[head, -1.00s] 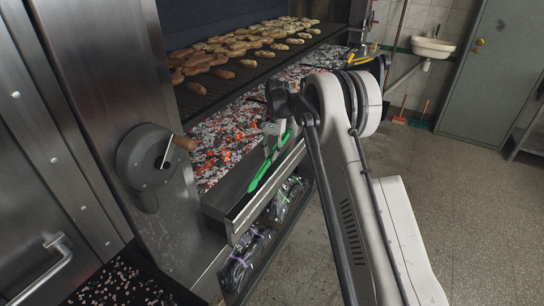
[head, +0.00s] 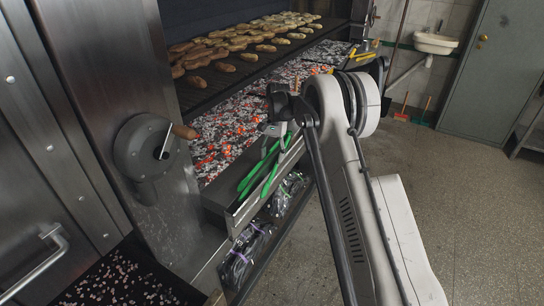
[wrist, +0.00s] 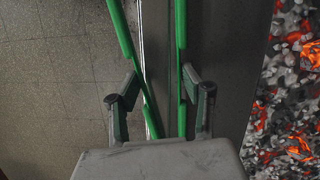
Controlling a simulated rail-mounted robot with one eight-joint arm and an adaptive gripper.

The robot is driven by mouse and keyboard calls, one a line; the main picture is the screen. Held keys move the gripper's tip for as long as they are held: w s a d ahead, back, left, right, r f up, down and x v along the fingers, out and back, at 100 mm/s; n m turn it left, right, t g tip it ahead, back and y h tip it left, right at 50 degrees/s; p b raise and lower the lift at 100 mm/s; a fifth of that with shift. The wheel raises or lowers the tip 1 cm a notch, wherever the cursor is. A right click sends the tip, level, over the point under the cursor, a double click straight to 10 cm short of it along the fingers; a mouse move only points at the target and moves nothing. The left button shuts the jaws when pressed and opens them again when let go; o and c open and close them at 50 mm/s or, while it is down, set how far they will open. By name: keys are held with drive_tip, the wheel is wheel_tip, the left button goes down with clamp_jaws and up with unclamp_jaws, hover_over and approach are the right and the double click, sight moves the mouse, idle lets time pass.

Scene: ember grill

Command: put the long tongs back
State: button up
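The long tongs (head: 248,180) have green arms that stand apart in a narrow V. They are at the narrow steel trough along the front of the grill (head: 222,204). In the wrist view one green arm (wrist: 181,50) runs over the trough, and the other (wrist: 121,30) slants across the trough's front edge, partly over the floor. My gripper (wrist: 160,95) is open, with its two fingers spread around the tongs' arms. The left finger looks close to the slanting arm; contact is unclear. In the head view my gripper (head: 274,129) is partly hidden by my arm.
Glowing coals (head: 225,132) lie just behind the trough, below a grate with several rows of food (head: 235,45). Wrapped bags (head: 245,250) sit on a shelf below the trough. A crank wheel (head: 147,147) is at left. Open floor (head: 480,210) lies to the right.

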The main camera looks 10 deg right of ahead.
drive_tip(key=o, duration=1.2)
drive_tip(key=shift+c, duration=0.2)
drive_tip(key=shift+r, duration=0.1)
drive_tip(key=p+v, duration=0.2)
drive_tip(key=v, duration=0.7)
drive_tip(key=shift+p, duration=0.4)
